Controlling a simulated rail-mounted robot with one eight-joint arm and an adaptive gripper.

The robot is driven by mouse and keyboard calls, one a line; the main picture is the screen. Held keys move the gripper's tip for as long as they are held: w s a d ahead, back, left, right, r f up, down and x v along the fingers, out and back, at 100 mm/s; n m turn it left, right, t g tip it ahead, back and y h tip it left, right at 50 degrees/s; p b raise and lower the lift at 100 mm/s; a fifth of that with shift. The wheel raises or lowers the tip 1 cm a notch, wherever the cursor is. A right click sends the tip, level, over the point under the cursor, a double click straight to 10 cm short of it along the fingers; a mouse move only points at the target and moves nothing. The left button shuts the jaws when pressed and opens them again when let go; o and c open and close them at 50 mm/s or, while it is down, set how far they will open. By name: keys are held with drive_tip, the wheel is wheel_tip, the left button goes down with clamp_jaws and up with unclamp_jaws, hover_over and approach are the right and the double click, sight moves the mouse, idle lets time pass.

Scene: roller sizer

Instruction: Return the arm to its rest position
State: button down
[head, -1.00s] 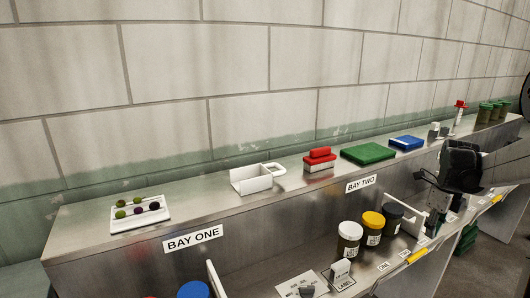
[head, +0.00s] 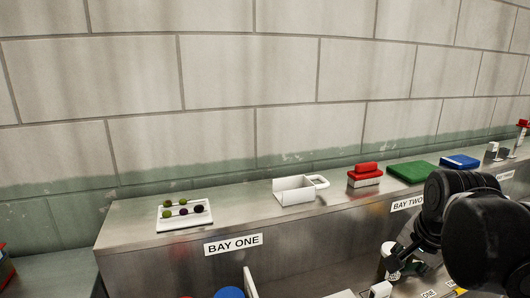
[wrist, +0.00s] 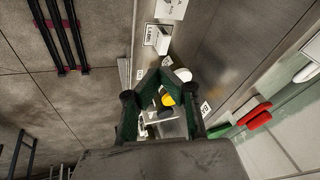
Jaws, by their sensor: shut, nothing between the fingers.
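My gripper (head: 402,257) is at the lower right in the head view, partly hidden behind my own dark arm links. It hangs in front of the shelf near the BAY TWO label (head: 407,203). In the wrist view my gripper (wrist: 163,76) has its two dark green fingers brought together at the tips, with nothing held. A yellow-lidded jar (wrist: 168,100) and a white-lidded jar (wrist: 183,75) show below and beyond the fingers.
Dark rails (wrist: 62,38) lie on the floor at left.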

drive_tip(key=s+a+f+n+t+y, duration=0.1)
drive_tip(key=s+a+f+n+t, duration=0.1)
drive_tip(key=s+a+n, duration=0.5)
drive_tip(key=a+n, duration=0.2)
drive_tip(key=n, duration=0.1)
drive_tip(key=shift+s+f+n+t, duration=0.2)
drive_tip(key=shift+f+n+t, duration=0.05)
drive_tip(key=shift+n+t, duration=0.05)
drive_tip(key=shift+a, duration=0.1)
